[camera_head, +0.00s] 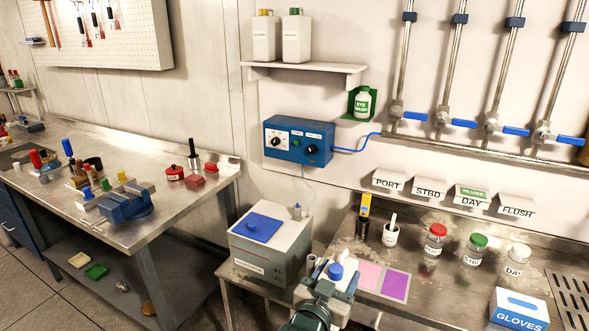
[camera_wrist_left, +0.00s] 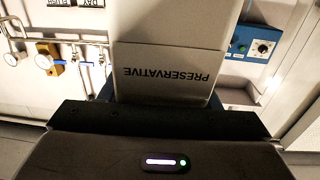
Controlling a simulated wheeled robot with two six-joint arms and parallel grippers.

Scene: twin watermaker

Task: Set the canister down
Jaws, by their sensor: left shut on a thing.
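The canister, white with a blue cap, shows at the bottom centre of the head view (camera_head: 337,279), largely covered by my gripper. In the left wrist view it fills the upper middle (camera_wrist_left: 165,88), and its word PRESERVATIVE reads upside down. My left gripper (camera_head: 326,292) is shut on the canister and holds it in front of the right bench. The canister's base is hidden, so I cannot tell whether it touches anything. My right gripper is in neither view.
A grey box with a blue lid (camera_head: 270,250) stands left of the canister. Pink and purple pads (camera_head: 395,285) lie right of it. Several labelled jars (camera_head: 473,248) and a glove box (camera_head: 520,309) stand further right. A wall shelf (camera_head: 304,72) bears two white canisters, with bare space beside them.

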